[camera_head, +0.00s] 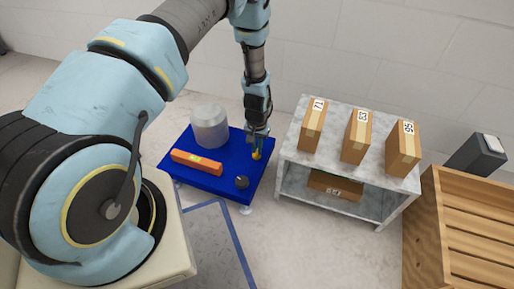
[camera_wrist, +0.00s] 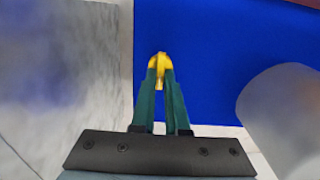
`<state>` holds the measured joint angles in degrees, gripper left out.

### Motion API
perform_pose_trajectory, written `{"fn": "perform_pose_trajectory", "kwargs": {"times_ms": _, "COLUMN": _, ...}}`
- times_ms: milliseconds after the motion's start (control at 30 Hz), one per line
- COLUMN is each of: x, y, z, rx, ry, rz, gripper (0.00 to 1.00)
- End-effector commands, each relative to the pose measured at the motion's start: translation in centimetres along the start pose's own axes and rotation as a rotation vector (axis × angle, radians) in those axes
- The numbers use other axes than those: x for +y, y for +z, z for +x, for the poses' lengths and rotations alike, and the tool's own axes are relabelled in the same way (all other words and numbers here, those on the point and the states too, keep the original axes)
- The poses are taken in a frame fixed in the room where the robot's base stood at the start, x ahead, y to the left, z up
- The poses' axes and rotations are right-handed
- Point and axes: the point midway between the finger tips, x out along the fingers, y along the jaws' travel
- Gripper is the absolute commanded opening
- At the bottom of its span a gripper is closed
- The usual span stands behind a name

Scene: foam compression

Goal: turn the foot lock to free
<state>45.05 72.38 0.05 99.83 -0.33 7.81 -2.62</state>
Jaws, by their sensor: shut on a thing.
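The yellow foot lock (camera_head: 257,154) sits near the right edge of a blue platform (camera_head: 213,178). In the wrist view the yellow lock (camera_wrist: 158,68) shows between the green fingertips, with the blue platform (camera_wrist: 220,50) below it. My gripper (camera_head: 257,146) reaches down from above and is shut on the yellow lock. The fingers (camera_wrist: 160,80) hide part of it, so I cannot tell which setting the lock is at.
A grey shelf (camera_head: 342,169) with several labelled boxes stands close on the right. A wooden crate (camera_head: 470,235) is farther right.

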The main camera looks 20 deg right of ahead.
Motion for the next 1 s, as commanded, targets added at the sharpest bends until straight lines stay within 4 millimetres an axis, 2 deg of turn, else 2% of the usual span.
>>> {"fn": "perform_pose_trajectory", "kwargs": {"times_ms": 33, "x": 0.0, "y": 0.0, "z": 0.0, "rx": 0.001, "ry": 0.000, "rz": -0.002, "gripper": 0.00}}
{"fn": "perform_pose_trajectory", "kwargs": {"times_ms": 67, "x": 0.0, "y": 0.0, "z": 0.0, "rx": 0.001, "ry": 0.000, "rz": -0.002, "gripper": 0.13}}
{"fn": "perform_pose_trajectory", "kwargs": {"times_ms": 100, "x": 0.0, "y": 0.0, "z": 0.0, "rx": 0.001, "ry": 0.000, "rz": -0.002, "gripper": 0.18}}
{"fn": "perform_pose_trajectory", "kwargs": {"times_ms": 333, "x": 0.0, "y": 0.0, "z": 0.0, "rx": 0.000, "ry": 0.000, "rz": -0.001, "gripper": 0.42}}
{"fn": "perform_pose_trajectory", "kwargs": {"times_ms": 567, "x": 0.0, "y": 0.0, "z": -0.1, "rx": 0.000, "ry": 0.000, "rz": 0.000, "gripper": 0.42}}
{"fn": "perform_pose_trajectory", "kwargs": {"times_ms": 667, "x": 0.0, "y": 0.0, "z": -0.7, "rx": 0.001, "ry": 0.000, "rz": 0.000, "gripper": 0.42}}
{"fn": "perform_pose_trajectory", "kwargs": {"times_ms": 1000, "x": 0.0, "y": -0.1, "z": -7.0, "rx": 0.002, "ry": 0.000, "rz": 0.000, "gripper": 0.42}}
